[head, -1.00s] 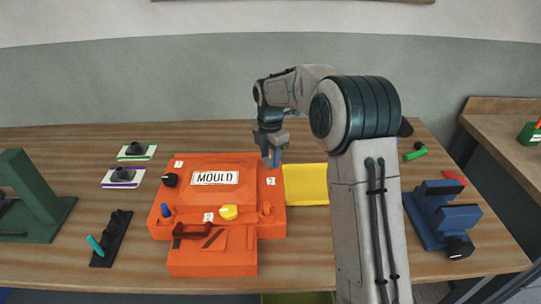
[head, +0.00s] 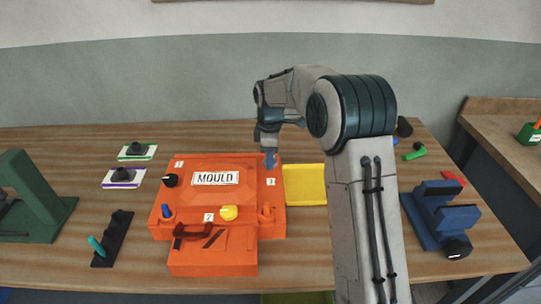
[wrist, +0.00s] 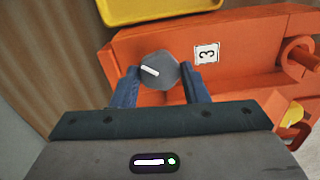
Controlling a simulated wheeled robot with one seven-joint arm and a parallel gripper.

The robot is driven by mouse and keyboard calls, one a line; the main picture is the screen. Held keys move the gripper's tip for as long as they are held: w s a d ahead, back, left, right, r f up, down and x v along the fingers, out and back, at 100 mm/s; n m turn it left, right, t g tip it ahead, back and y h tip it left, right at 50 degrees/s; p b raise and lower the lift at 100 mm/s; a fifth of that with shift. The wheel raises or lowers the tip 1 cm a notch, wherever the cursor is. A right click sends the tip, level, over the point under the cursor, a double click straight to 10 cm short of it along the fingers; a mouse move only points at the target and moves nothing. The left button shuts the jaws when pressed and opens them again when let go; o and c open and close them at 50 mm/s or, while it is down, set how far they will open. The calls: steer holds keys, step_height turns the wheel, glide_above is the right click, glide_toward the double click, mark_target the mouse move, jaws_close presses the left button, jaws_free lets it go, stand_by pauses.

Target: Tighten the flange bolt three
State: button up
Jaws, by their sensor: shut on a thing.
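Flange bolt three (wrist: 158,70) is a grey hexagonal head with a white line mark, on the orange mould (head: 240,258). A label "3" (wrist: 207,54) is beside it, and the label also shows in the head view (head: 271,182). My gripper (wrist: 159,75) is shut on the bolt head, one blue finger on each side. In the wrist view the white mark slants down to the right. In the head view my gripper (head: 270,162) is at the mould's back right corner and hides the bolt.
A dark knob (head: 170,180) is by label "1", and a yellow knob (head: 228,212) by label "2". A yellow tray (head: 305,184) lies right of the mould. A blue fixture (head: 437,215) stands farther right. A green stand (head: 30,200) is at the far left.

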steer(key=m, duration=1.1)
steer(key=shift+m, duration=0.4)
steer(key=m, duration=0.5)
steer(key=m+p, duration=0.1)
steer(key=m, duration=0.5)
steer(key=shift+r, duration=0.1)
steer(key=m, duration=0.5)
steer(key=shift+p, duration=0.4)
steer(key=m+p, duration=0.1)
steer(key=m, duration=0.4)
steer(key=shift+m, duration=0.4)
steer(key=m+p, duration=0.2)
steer(key=m, duration=0.4)
steer(key=shift+p, duration=0.35)
steer(key=m+p, duration=0.2)
steer(key=m, duration=0.3)
